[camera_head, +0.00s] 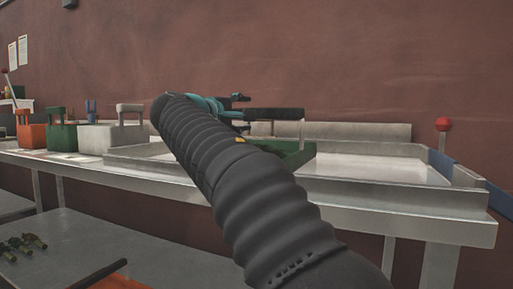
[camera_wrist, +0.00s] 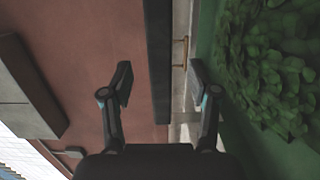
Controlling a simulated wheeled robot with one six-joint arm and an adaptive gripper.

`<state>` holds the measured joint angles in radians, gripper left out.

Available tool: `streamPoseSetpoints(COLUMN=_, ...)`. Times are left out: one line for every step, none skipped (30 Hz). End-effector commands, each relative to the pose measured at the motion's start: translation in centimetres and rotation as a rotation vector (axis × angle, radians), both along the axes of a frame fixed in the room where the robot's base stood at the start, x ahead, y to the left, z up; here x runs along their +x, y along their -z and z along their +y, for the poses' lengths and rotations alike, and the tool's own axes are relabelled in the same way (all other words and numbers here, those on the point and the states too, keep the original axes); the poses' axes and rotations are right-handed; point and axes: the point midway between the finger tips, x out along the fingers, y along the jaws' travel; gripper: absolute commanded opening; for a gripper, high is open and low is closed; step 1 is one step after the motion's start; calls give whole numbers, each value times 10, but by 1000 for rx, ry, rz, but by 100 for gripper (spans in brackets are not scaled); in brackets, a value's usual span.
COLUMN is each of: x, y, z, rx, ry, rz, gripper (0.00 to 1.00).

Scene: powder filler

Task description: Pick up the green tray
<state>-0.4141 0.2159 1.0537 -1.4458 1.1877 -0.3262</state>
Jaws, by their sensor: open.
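A green tray (camera_head: 298,153) with a dark handle bar (camera_head: 280,114) raised above it stands on the bench in the head view, partly hidden behind my arm. In the wrist view the green tray (camera_wrist: 207,30) fills the right side and holds many green lumps. Its dark handle bar (camera_wrist: 158,50) runs down the middle of that view. My gripper (camera_wrist: 161,77) is open, with one finger on each side of the bar and a gap on both sides. In the head view my gripper (camera_head: 243,112) is at the left end of the bar.
An orange box (camera_head: 32,137), a green box (camera_head: 62,138) and a white box (camera_head: 105,138) with handles stand on the left of the bench. A pale, shallow-walled area (camera_head: 380,170) lies right of the tray, beside a red-knobbed lever (camera_head: 443,125). A brown wall stands behind.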

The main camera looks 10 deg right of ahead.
Motion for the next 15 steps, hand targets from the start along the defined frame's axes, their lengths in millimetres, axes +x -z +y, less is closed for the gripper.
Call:
streamPoseSetpoints(x=3, y=0, z=-3, rx=0, ry=2, rz=0, gripper=60)
streamPoseSetpoints(x=4, y=0, z=-4, rx=0, ry=2, rz=0, gripper=60)
streamPoseSetpoints(x=5, y=0, z=-5, rx=1, ry=1, rz=-1, gripper=60)
streamPoseSetpoints(x=5, y=0, z=-6, rx=1, ry=1, rz=-1, gripper=60)
streamPoseSetpoints(x=6, y=0, z=-7, rx=1, ry=1, rz=-1, gripper=60)
streamPoseSetpoints(x=7, y=0, z=-8, rx=1, ry=1, rz=0, gripper=60)
streamPoseSetpoints(x=8, y=0, z=-9, rx=1, ry=1, rz=0, gripper=60)
streamPoseSetpoints(x=9, y=0, z=-11, rx=1, ry=1, rz=0, gripper=60)
streamPoseSetpoints(x=12, y=0, z=-14, rx=2, ry=1, rz=-1, gripper=60)
streamPoseSetpoints(x=14, y=1, z=-18, rx=2, ry=2, rz=-1, gripper=60)
streamPoseSetpoints(x=16, y=1, z=-21, rx=2, ry=3, rz=-1, gripper=60)
streamPoseSetpoints(x=19, y=0, z=-25, rx=1, ry=3, rz=0, gripper=60)
streamPoseSetpoints(x=22, y=0, z=-29, rx=1, ry=3, rz=-1, gripper=60)
streamPoseSetpoints(x=25, y=0, z=-33, rx=0, ry=4, rz=0, gripper=60)
streamPoseSetpoints(x=30, y=0, z=-36, rx=1, ry=3, rz=1, gripper=60)
